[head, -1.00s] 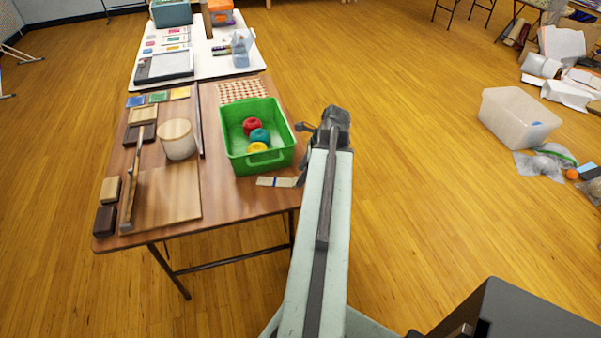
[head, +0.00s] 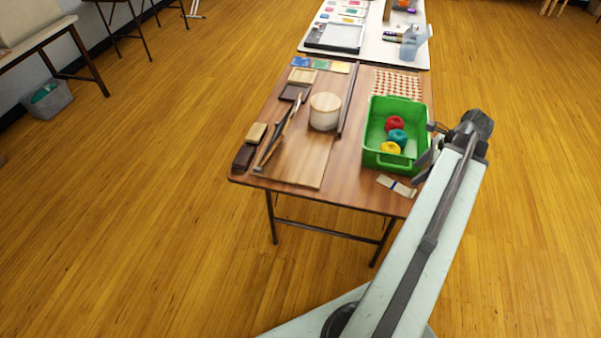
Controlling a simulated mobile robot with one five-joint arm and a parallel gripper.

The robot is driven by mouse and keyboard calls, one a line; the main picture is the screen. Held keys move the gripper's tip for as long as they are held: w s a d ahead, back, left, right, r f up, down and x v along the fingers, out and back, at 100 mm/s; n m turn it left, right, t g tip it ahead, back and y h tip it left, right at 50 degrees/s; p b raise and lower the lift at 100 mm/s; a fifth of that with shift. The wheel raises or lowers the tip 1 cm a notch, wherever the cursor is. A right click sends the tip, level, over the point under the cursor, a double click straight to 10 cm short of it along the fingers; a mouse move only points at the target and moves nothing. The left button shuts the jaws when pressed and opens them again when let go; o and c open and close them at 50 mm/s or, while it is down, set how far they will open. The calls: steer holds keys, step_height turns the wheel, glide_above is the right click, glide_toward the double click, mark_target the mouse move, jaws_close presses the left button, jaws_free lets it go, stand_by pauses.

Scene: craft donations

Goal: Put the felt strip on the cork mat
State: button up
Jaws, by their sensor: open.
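My gripper (head: 431,149) is open beside the right wall of a green bin, above the table's right edge. Its jaws look empty. A small pale strip with a dark blue band (head: 397,186) lies on the brown table in front of the bin; it may be the felt strip, but I cannot tell its material. A flat tan board (head: 309,166) lies at the front left of the table; I cannot tell whether it is the cork mat. A red and white patterned mat (head: 398,83) lies behind the bin.
Small blocks (head: 244,157) and long thin pieces lie at the left. A white table (head: 370,57) stands behind.

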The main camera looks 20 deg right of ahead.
steer(key=w+a+n+g, duration=0.1)
steer(key=w+a+n, duration=0.4)
steer(key=a, duration=0.3)
steer(key=w+a+f+n+g, duration=0.1)
steer(key=w+a+n, duration=0.35)
steer(key=a, duration=0.35)
steer(key=w+a+n+g, duration=0.1)
steer(key=w+a+n, duration=0.45)
steer(key=a, duration=0.25)
steer(key=w+a+n+h, duration=0.2)
steer(key=a+n, duration=0.9)
steer(key=a, duration=0.9)
steer(key=shift+w+a+f, duration=0.2)
steer(key=shift+w+a, duration=0.2)
steer(key=shift+o, duration=0.6)
steer(key=shift+a+n, duration=0.1)
steer(key=shift+n, duration=0.2)
